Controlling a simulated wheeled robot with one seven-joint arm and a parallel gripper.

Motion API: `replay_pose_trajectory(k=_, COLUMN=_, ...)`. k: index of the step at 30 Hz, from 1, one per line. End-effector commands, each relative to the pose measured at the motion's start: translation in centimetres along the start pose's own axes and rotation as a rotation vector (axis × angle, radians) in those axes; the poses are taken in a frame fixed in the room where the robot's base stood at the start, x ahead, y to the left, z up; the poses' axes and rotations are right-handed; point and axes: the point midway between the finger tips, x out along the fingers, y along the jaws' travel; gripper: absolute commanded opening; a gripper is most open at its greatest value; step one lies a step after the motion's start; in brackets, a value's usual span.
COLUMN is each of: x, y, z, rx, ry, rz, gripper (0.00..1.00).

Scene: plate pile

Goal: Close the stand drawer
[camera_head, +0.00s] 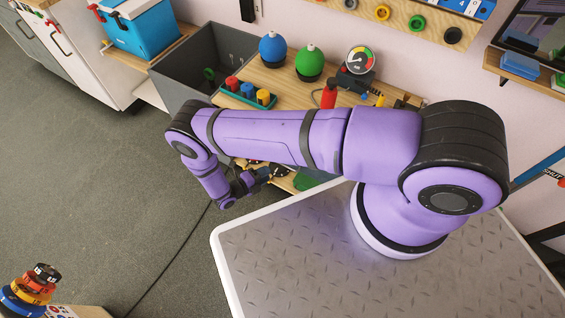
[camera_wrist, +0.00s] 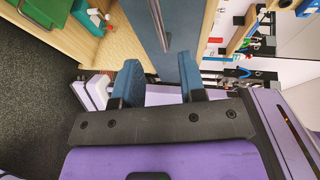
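In the wrist view a blue-grey panel (camera_wrist: 185,25) with a dark slim bar, which looks like the drawer front and its handle (camera_wrist: 160,25), lies ahead between the fingers. My gripper (camera_wrist: 160,72) is open, with its two blue fingers apart and nothing visibly held between them. A wooden surface with a green item (camera_head: 305,181) shows below the arm there. How far the drawer is open, and whether the fingers touch it, I cannot tell.
On the stand top are a blue ball (camera_head: 272,49), a green ball (camera_head: 309,62), a gauge (camera_head: 360,61) and a teal tray (camera_head: 248,99) of coloured pegs. A grey bin (camera_head: 195,75) stands left. Free floor (camera_head: 110,170) lies left of my arm.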

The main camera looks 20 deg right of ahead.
Motion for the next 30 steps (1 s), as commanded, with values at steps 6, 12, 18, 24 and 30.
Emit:
replay_pose_trajectory(k=6, x=3.9, y=0.0, z=-0.1, rx=0.0, ry=0.002, rz=-0.001, gripper=0.38)
replay_pose_trajectory(k=12, x=7.1, y=0.0, z=0.0, rx=0.001, ry=0.001, rz=0.0, gripper=0.38)
replay_pose_trajectory(k=18, x=9.1, y=0.0, z=0.0, rx=0.002, ry=0.0, rz=0.0, gripper=0.38)
replay_pose_trajectory(k=24, x=9.5, y=0.0, z=0.0, rx=0.002, ry=-0.001, rz=0.0, gripper=0.38)
replay_pose_trajectory(k=30, x=9.5, y=0.0, z=0.0, rx=0.002, ry=-0.001, rz=0.001, gripper=0.33)
